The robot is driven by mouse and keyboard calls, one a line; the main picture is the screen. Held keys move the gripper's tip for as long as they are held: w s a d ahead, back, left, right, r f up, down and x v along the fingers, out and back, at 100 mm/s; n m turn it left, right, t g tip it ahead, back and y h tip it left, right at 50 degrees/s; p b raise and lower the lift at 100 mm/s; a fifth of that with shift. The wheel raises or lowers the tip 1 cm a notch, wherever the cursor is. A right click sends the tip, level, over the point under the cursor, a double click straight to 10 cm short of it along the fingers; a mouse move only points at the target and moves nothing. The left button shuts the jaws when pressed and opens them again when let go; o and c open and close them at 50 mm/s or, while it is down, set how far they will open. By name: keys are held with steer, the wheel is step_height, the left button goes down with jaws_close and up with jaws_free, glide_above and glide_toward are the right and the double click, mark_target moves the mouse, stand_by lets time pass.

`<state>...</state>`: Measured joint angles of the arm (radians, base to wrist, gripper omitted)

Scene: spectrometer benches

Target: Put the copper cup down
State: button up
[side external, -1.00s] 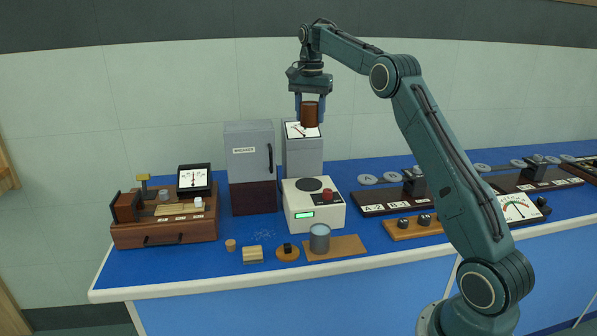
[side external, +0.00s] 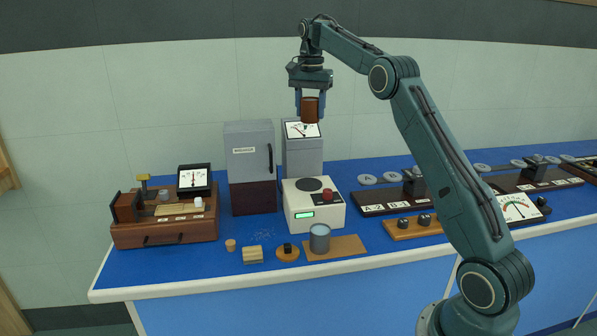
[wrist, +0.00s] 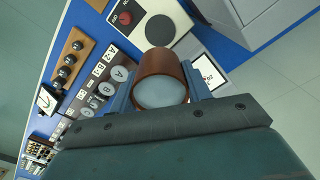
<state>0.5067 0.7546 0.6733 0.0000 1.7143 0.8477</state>
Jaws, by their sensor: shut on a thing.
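The copper cup (side external: 310,109) is held upright in my gripper (side external: 310,112), high above the bench. My gripper's two fingers are shut on the sides of the cup. In the side view the cup hangs in front of the top of the grey column with the dial. The wrist view shows the cup (wrist: 160,82) between the fingers, with a pale round surface inside its rim. The white instrument with a dark round plate (side external: 308,185) and a red knob stands below the cup. The blue bench top (side external: 150,264) lies farther down.
A grey cabinet (side external: 249,152) stands left of the dial column (side external: 303,158). A grey metal cup (side external: 320,238) stands on a tan mat (side external: 350,246) in front. A wooden apparatus (side external: 165,228) is at left; dark boards with discs (side external: 400,197) are at right.

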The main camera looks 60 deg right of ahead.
steer(key=shift+s+a, duration=0.1)
steer(key=shift+s, duration=0.05)
steer(key=shift+s+a, duration=0.6)
steer(key=shift+s, duration=0.7)
glide_above(349, 244)
step_height(349, 244, down, 8)
steer(key=shift+f, duration=0.1)
step_height(349, 244, down, 20)
steer(key=shift+w, duration=0.1)
stand_by(0.6)
steer(key=shift+f, duration=0.1)
steer(key=o, duration=0.7)
steer(key=shift+c, duration=0.2)
steer(key=o, duration=0.4)
steer(key=shift+o, duration=0.2)
